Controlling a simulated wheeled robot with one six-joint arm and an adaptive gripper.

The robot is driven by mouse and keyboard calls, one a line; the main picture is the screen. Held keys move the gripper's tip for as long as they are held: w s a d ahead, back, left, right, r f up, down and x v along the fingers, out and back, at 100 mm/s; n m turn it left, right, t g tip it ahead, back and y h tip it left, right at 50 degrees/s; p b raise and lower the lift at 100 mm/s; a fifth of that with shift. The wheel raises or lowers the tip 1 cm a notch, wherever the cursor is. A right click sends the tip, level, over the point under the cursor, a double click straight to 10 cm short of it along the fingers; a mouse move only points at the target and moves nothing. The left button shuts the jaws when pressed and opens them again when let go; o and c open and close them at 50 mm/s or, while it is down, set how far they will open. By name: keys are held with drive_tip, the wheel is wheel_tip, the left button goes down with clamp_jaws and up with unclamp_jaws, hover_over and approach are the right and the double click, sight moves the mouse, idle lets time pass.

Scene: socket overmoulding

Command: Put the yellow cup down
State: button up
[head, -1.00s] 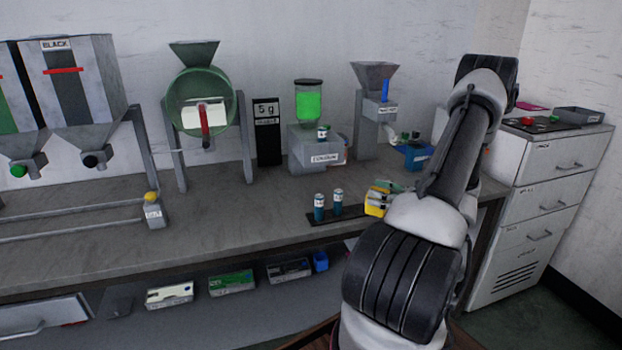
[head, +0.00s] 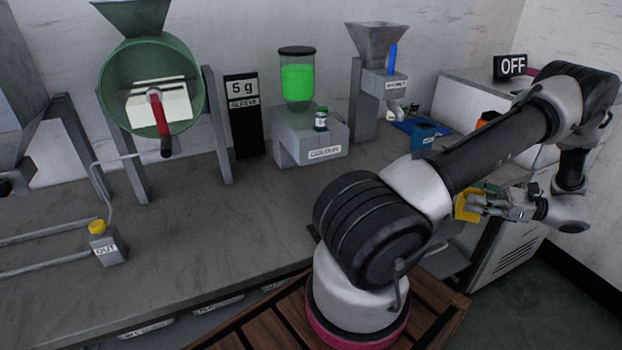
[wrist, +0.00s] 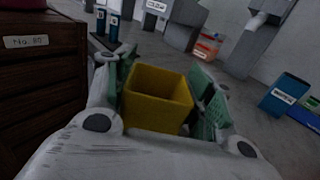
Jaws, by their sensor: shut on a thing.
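The yellow cup (wrist: 157,112) is a square, open-topped container. In the wrist view it sits between the green pads of my gripper (wrist: 165,95), which is shut on it. Its inside looks empty. In the head view the yellow cup (head: 466,207) is at the right, held by my gripper (head: 480,200) at about the right end of the bench. My arm hides part of the bench there. I cannot tell from the head view how high the cup is above any surface.
The grey bench (head: 200,240) has free room at its front middle. A colour dispenser (head: 310,140), a 5 g sign (head: 243,115) and a green drum (head: 150,85) stand along the back. A blue box (head: 423,136) stands behind my arm. A white cabinet (head: 510,240) is at the right.

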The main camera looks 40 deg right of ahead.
drive_tip(key=x, duration=4.4)
drive_tip(key=shift+w+a+r, duration=0.1)
drive_tip(key=shift+w, duration=0.2)
drive_tip(key=shift+f, duration=0.3)
drive_tip(key=shift+f, duration=0.2)
drive_tip(key=o, duration=0.8)
drive_tip(key=shift+o, duration=0.8)
